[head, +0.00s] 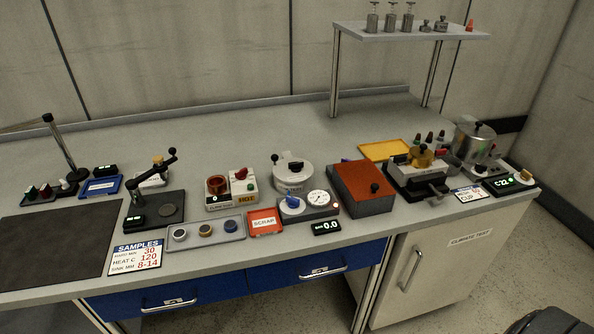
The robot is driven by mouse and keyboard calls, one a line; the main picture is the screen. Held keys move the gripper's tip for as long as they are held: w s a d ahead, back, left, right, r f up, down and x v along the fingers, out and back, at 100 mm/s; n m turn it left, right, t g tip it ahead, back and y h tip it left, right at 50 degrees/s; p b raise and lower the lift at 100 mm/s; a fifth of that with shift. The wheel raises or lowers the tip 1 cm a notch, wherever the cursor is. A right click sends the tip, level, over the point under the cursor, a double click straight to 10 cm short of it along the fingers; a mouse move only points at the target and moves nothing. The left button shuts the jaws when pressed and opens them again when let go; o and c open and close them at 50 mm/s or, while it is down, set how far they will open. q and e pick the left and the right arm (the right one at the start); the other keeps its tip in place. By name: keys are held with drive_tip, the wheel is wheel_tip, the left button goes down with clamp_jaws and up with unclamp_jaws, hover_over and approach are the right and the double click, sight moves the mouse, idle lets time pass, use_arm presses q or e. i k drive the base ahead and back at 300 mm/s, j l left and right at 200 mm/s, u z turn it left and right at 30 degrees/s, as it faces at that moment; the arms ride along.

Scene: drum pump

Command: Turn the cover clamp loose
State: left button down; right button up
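A round pale vessel (292,178) with a lid stands in the middle of the bench. Its lid carries a dark knob or lever and a small fitting; a cover clamp cannot be made out for certain at this size. In front of it is a grey unit (318,211) with a blue handle and a round dial, beside a small display (327,227) reading 0.0. A taller metal pot (473,143) with a dark-knobbed lid stands at the far right; whether it has the clamp I cannot tell. Neither of my grippers is in view.
A rust-topped box (362,188) and a black device with a brass top (419,176) stand right of the vessel. Left are a red scrap tray (265,222), a ring tray (206,232) and a lever press (153,207). A raised shelf (410,34) stands behind. The bench behind the vessel is clear.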

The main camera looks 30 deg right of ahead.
sight(295, 167)
drive_tip(key=l+z, duration=0.15)
drive_tip(key=z, duration=0.25)
drive_tip(key=l+z, duration=0.15)
drive_tip(key=z, duration=0.2)
drive_tip(key=l+z, duration=0.15)
drive_tip(key=z, duration=0.25)
drive_tip(key=i+l+z, duration=0.1)
drive_tip(key=z, duration=0.25)
